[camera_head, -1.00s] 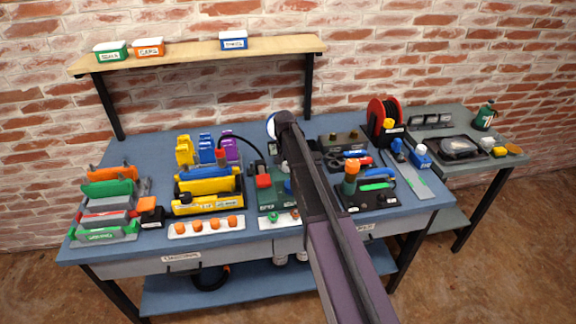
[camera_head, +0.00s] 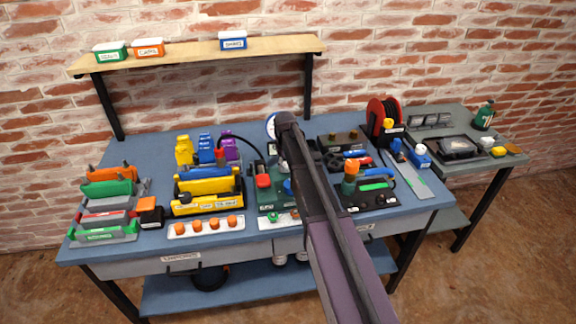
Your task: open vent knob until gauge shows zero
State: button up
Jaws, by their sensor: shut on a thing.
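The green pump unit (camera_head: 266,201) stands at the front middle of the blue bench, with a red block (camera_head: 263,181) on top. A blue knob (camera_head: 287,187), which looks like the vent knob, shows at its right side beside my arm. The round white-faced gauge (camera_head: 270,127) stands behind and is partly covered by my arm; its needle cannot be read. My gripper (camera_head: 298,194) is a dark shape at the blue knob, mostly hidden by my own arm, and it is shut on the knob. The fingertips are not clear.
A white strip with orange knobs (camera_head: 205,226) and yellow holders (camera_head: 208,187) lie left. A black tray with a green-handled tool (camera_head: 372,187) stands close right of my arm. A red reel (camera_head: 383,115) is at the back right. A shelf (camera_head: 200,51) spans above the bench.

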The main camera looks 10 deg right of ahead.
jog(key=n, duration=0.6)
jog(key=shift+s+d+n, duration=0.1)
jog(key=shift+s+n, duration=0.05)
jog(key=shift+n, duration=0.15)
dwell(0.3)
jog(key=o, duration=1.2)
jog(key=shift+c, duration=0.2)
jog(key=shift+r, duration=0.1)
